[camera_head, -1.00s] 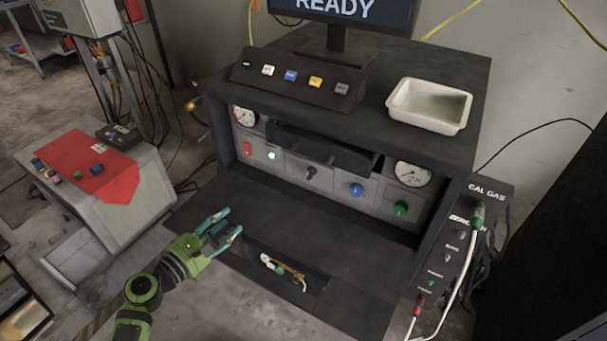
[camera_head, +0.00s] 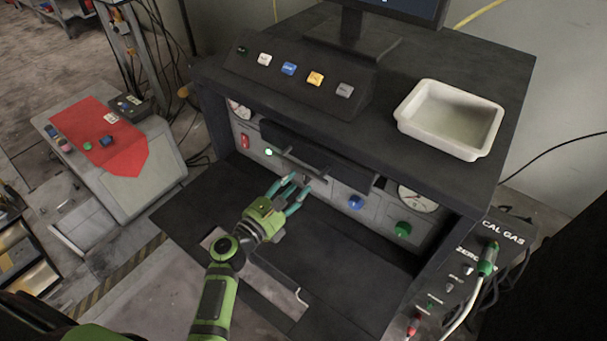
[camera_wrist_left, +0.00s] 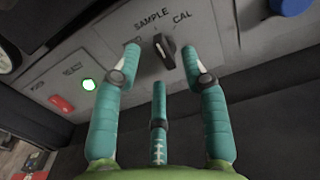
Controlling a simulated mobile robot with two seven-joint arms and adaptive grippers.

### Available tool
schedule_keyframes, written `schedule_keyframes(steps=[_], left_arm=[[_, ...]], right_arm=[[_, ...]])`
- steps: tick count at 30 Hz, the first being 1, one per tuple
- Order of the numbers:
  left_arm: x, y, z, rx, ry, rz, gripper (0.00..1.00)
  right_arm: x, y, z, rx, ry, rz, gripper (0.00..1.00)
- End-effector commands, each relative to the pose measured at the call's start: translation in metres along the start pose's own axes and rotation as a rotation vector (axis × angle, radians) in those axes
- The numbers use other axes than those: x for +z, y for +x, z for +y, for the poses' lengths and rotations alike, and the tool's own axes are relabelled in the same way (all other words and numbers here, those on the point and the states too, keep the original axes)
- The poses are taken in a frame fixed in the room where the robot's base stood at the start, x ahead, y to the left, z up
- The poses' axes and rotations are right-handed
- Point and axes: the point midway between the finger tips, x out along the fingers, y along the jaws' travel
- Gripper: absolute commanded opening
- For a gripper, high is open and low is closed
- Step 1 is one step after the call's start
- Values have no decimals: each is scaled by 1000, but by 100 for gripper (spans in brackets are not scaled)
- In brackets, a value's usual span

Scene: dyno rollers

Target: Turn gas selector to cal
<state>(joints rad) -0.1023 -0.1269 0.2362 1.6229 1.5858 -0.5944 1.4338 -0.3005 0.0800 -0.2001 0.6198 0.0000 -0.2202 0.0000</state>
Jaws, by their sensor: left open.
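The gas selector is a dark knob (camera_wrist_left: 165,50) on the grey panel (camera_wrist_left: 227,15), below the printed words SAMPLE and CAL in the left wrist view. Its grip is tilted, upper end leaning left, toward SAMPLE rather than CAL. My left gripper (camera_head: 297,183) is open in front of the panel. In the left wrist view its fingertips (camera_wrist_left: 163,52) stand on either side of the knob, with gaps visible, and the third finger is below it. My right gripper is not in view.
A blue knob (camera_head: 355,202) and green knob (camera_head: 402,229) lie right; a lit green button (camera_head: 268,152) and red switch (camera_head: 245,141) lie left. A white tray (camera_head: 449,118) stands on top.

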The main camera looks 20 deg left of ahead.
Motion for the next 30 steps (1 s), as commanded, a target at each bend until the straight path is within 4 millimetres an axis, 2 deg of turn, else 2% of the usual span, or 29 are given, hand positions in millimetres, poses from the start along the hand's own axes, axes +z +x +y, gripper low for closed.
schedule_keyframes(steps=[1,6,17,18,20,21,30], left_arm=[[2,9,0,-1,-2,-2,44],[1,28,0,0,-1,-1,44],[0,33,0,0,0,1,44],[0,33,0,0,0,1,28],[0,33,0,1,0,1,4],[0,33,0,1,0,1,0],[0,33,0,2,17,0,0]], right_arm=[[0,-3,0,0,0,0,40],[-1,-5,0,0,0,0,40],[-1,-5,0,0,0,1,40],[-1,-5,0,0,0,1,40],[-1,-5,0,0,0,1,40],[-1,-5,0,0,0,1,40],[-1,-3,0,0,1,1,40]])
